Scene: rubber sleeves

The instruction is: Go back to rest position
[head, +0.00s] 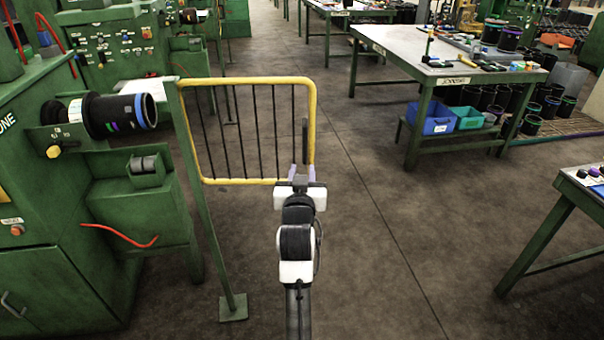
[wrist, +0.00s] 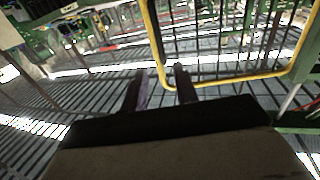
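My gripper (head: 303,172) is at the end of my arm, which stretches forward over bare floor in the middle of the head view. A black rubber sleeve (head: 108,114) sits on a spindle of the green machine at the left, well away from my gripper.
The green machine (head: 45,215) fills the left side, with a green post (head: 208,235) beside it carrying the gate. A workbench (head: 400,45) stands at the back right, with blue bins (head: 432,120) below. Another table (head: 575,185) is at the right edge. The floor between is clear.

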